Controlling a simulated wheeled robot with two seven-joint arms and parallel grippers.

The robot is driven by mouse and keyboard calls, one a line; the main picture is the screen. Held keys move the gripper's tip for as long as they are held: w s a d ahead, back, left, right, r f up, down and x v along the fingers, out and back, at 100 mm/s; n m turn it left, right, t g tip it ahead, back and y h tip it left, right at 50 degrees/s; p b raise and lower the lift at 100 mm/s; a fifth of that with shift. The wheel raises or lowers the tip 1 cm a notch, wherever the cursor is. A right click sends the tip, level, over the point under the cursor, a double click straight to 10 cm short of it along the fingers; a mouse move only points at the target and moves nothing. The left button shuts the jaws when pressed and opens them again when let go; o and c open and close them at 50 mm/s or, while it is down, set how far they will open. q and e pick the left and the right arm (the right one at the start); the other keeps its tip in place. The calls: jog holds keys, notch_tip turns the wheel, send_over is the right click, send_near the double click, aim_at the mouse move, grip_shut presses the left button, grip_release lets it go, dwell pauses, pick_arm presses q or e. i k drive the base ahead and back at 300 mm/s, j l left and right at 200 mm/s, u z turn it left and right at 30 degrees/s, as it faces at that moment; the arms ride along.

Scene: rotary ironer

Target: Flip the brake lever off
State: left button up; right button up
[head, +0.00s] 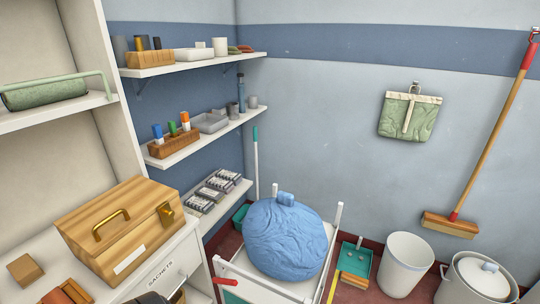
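No part that I can clearly tell as a brake lever shows. A small red bar (225,281) juts from the front left of a white cart frame (262,284), low in the picture; I cannot tell whether it is the lever. The cart holds a large blue tied bag (286,238), which hides much of the frame. The cart's lower part is cut off by the bottom edge.
A white cabinet with a wooden box (120,228) stands at the left. Wall shelves (190,145) hold small goods. A teal dustpan (356,262), a white bin (405,264) and a lidded pot (475,281) stand right of the cart. A broom (490,130) hangs on the wall.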

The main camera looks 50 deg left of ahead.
aim_at(231, 282)
jog(key=u, duration=1.95)
